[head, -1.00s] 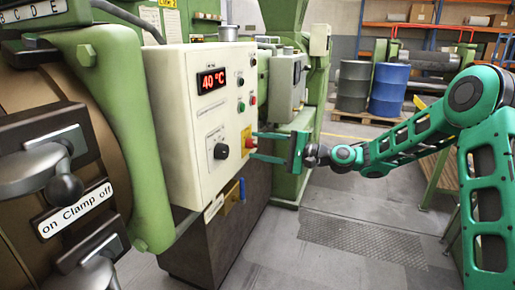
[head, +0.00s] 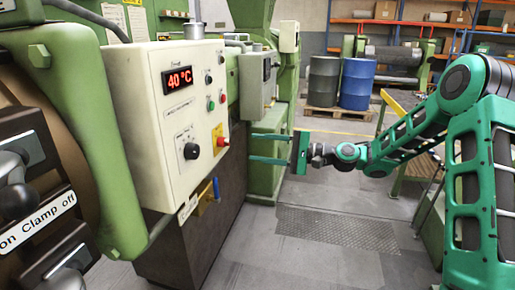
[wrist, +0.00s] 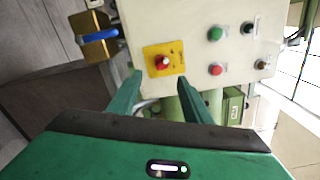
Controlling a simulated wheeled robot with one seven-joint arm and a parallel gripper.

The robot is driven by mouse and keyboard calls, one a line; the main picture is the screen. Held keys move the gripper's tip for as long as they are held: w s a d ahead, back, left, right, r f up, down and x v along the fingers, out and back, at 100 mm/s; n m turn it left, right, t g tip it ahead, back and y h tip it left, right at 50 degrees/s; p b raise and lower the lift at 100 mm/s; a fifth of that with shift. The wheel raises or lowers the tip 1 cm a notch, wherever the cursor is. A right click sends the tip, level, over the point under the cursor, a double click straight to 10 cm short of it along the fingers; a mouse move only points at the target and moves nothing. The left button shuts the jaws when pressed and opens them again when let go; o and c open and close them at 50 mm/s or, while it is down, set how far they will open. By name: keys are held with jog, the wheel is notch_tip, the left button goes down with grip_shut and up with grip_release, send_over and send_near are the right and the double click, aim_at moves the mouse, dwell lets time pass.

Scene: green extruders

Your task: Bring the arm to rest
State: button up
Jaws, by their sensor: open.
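My gripper (head: 252,147) is green, with two long parallel fingers set wide apart and nothing between them. In the head view it reaches left from my green arm, near the right side of the white control box (head: 168,110). A red knob on a yellow plate (wrist: 163,60) shows close to the fingertips there. The knob also shows in the head view (head: 220,141). I cannot tell whether a finger touches the box.
The box carries a red 40 °C display (head: 178,79). A green extruder frame stands behind it. Blue (head: 357,84) and grey (head: 323,81) barrels stand on a pallet at the back. A yellow-edged table (head: 412,165) is behind my arm. The grey floor in the middle (head: 300,265) is clear.

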jog(key=s+d+f+n+g+h, duration=0.1)
jog(key=s+d+f+n+h, duration=0.1)
jog(key=s+d+f+h, duration=0.55)
jog(key=s+d+f+n+g+h, duration=0.25)
jog(key=s+d+h, duration=0.35)
jog(key=d, duration=0.4)
jog(key=s+d+m+g+h, duration=0.1)
jog(key=s+d, duration=0.4)
jog(key=s, duration=0.5)
jog(key=s+d+r+m+h, duration=0.1)
jog(key=s+d, duration=0.4)
jog(key=s, duration=0.5)
jog(key=s+d+m+g+h, duration=0.1)
jog(key=s+d, duration=0.4)
jog(key=s, duration=0.5)
jog(key=shift+d+r+g, duration=0.15)
jog(key=shift+d+g, duration=0.15)
jog(key=shift+g, duration=0.05)
jog(key=c, duration=0.4)
jog(key=shift+o, duration=0.2)
